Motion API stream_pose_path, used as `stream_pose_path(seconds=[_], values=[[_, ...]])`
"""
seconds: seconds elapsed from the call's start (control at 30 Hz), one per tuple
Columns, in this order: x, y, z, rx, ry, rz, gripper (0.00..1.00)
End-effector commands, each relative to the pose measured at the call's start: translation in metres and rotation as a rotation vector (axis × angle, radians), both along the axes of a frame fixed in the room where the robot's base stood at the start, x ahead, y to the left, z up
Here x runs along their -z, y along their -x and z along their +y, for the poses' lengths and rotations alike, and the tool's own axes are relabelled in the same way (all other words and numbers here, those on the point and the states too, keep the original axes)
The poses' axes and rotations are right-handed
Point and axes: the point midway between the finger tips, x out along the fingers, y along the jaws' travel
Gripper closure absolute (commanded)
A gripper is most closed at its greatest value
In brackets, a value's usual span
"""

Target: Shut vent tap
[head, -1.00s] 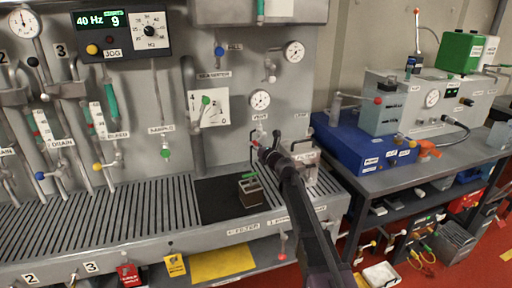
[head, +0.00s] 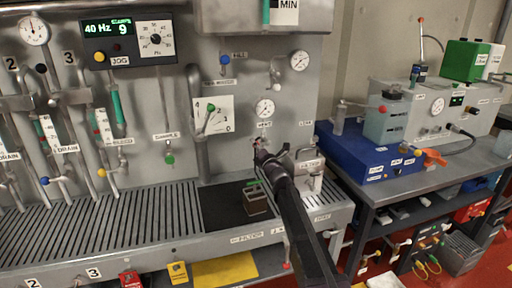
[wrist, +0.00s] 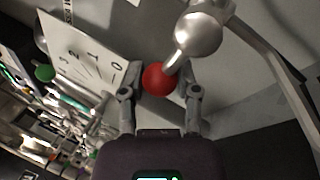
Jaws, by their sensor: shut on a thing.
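The vent tap shows in the wrist view as a silver rounded body (wrist: 200,36) with a short stem ending in a red ball knob (wrist: 158,79). My gripper (wrist: 161,92) has its two fingers on either side of the red knob and is shut on it. In the head view my gripper (head: 262,152) is at the back panel, just below the VENT label, and hides most of the tap.
A dial plate with a green-knobbed lever (head: 210,107) is to the left of my gripper. A round gauge (head: 265,108) is above it. A small brown block with a green top (head: 255,200) stands on the dark mat below. A blue case (head: 365,152) is on the right bench.

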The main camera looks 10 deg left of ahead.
Motion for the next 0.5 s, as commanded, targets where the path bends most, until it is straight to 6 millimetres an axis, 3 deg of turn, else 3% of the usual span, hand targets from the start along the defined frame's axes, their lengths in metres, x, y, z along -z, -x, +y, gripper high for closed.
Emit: stream_pose_path(seconds=[0.47, 0.5], values=[[-0.0014, -0.0011, 0.0006, -0.001, -0.019, 0.009, 1.00], [-0.0014, -0.0011, 0.0006, -0.001, -0.019, 0.009, 0.47]])
